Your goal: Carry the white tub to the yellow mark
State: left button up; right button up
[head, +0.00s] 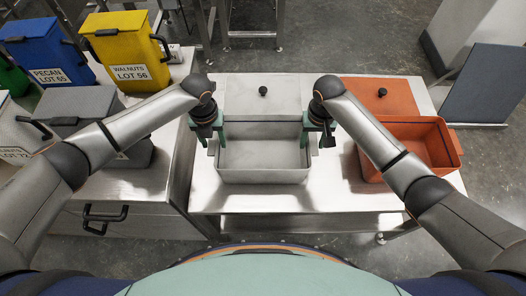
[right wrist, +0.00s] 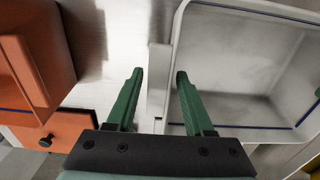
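The white tub (head: 262,178) stands open on the middle table, with its flat lid (head: 245,96) and black knob laid out behind it. In the right wrist view its pale inside (right wrist: 235,60) shows at the right, empty where visible. My left gripper (head: 207,138) is at the tub's left side, its green fingers apart. My right gripper (head: 318,137) is at the right side. In the right wrist view its fingers (right wrist: 158,78) stand open on either side of a narrow pale side piece of the tub, with gaps showing. I see no yellow mark.
An orange tub (head: 437,147) with its lid (head: 375,98) sits close on the right. On the left bench stand a grey bin (head: 82,100), a yellow walnuts bin (head: 125,45) and a blue pecan bin (head: 45,50). A strip of table in front of the white tub is clear.

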pick_arm(q)
grip_shut()
pick_arm(e)
grip_shut()
